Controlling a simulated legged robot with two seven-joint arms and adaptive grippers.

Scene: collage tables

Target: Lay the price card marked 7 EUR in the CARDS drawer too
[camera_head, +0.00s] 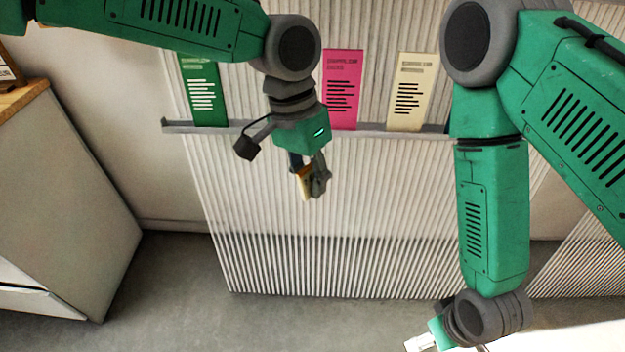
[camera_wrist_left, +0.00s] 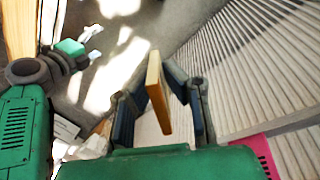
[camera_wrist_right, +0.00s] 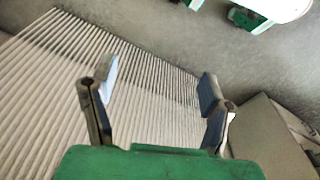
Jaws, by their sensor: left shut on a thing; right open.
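My left gripper (camera_head: 310,190) is in front of the ribbed panel, pointing down. No CARDS label is in view.
A grey-white cabinet (camera_head: 70,190) with a wooden top (camera_head: 20,98) stands at left, a drawer-like seam low on its front. Green (camera_head: 203,95), pink (camera_head: 342,95) and cream (camera_head: 408,95) leaflets stand on a ledge (camera_head: 240,130) of the ribbed panel (camera_head: 330,240). Grey floor (camera_head: 180,280) is open below.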

